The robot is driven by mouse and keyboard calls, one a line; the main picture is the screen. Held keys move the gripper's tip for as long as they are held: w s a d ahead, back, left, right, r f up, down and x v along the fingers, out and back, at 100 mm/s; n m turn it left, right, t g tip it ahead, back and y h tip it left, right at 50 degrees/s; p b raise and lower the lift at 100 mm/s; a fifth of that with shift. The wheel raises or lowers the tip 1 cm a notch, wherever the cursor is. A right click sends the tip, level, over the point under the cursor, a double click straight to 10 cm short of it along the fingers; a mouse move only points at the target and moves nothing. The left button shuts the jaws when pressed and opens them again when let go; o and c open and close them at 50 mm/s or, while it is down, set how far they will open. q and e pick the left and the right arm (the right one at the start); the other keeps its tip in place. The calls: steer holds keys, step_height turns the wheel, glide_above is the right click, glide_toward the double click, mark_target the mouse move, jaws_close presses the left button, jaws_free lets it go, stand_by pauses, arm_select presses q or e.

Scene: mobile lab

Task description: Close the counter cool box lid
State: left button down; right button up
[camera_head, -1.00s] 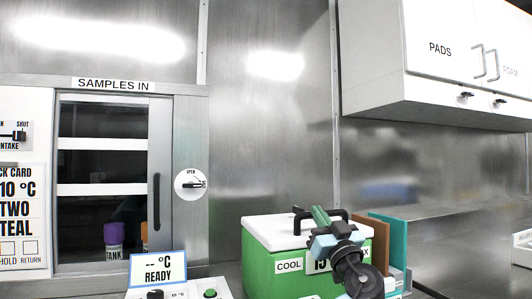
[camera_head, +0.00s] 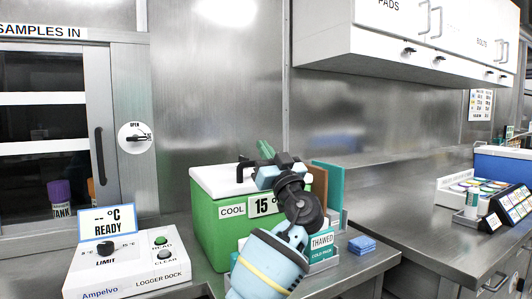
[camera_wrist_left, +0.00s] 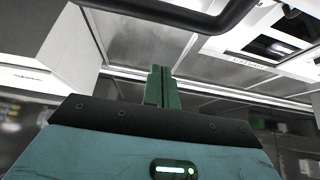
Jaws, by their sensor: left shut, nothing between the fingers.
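The green cool box (camera_head: 209,226) stands on the counter with its white lid (camera_head: 214,181) lying flat across the top. I cannot tell whether the lid is fully seated. A black handle (camera_head: 243,170) rises from the lid; a dark curved bar crosses the top of the left wrist view. My left gripper (camera_head: 265,150) is over the right part of the lid, its green fingers together and empty. The fingers also show in the left wrist view (camera_wrist_left: 161,86). My wrist hides the box's right side and part of the lid. My right gripper is not in view.
A logger dock (camera_head: 130,272) with a display sign (camera_head: 107,221) stands left of the box. A thawed cold pack holder (camera_head: 322,246), upright teal and brown boards, and blue pads (camera_head: 362,245) are at its right. White cabinets (camera_head: 420,55) hang above right.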

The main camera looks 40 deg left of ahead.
arm_select(q)
steer(key=v, duration=0.8)
steer(key=shift+d+f+b, duration=0.2)
steer(key=shift+f+b, duration=0.15)
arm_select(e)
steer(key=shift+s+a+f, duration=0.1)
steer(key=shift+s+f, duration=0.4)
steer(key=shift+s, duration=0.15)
arm_select(q)
steer(key=shift+s, duration=0.1)
